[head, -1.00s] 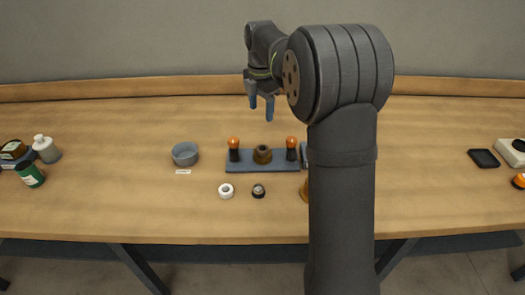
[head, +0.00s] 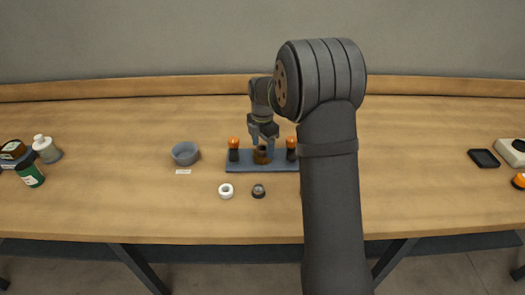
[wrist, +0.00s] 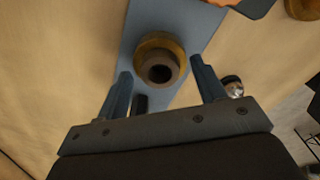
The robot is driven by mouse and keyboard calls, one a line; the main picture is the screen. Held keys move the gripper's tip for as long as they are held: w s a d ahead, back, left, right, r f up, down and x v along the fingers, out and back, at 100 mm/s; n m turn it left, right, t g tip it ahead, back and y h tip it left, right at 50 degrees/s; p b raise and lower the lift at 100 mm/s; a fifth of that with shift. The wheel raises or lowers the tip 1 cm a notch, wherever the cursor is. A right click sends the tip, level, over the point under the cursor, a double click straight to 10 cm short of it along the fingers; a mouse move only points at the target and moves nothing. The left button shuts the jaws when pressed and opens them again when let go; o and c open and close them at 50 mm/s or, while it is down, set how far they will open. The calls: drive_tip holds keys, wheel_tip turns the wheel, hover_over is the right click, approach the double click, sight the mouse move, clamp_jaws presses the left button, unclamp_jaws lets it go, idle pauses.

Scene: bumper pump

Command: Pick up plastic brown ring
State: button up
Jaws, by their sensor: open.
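A dark brown ring (wrist: 160,68) sits on top of a golden-brown round body, which stands on a blue-grey base plate (wrist: 190,15). In the head view the golden-brown body (head: 261,157) is mid-plate, and the ring on it is partly hidden by my gripper. My gripper (head: 262,142) is open and points down right above it. In the wrist view the fingertips of my gripper (wrist: 162,70) lie on either side of the ring, apart from it, with nothing held.
Orange-topped black posts (head: 234,149) (head: 291,149) flank the body on the plate. A grey bowl (head: 185,153) stands left. My arm hides the area just right of the plate.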

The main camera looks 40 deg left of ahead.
drive_tip(key=shift+f, duration=0.25)
drive_tip(key=c, duration=1)
drive_tip(key=shift+r, duration=0.15)
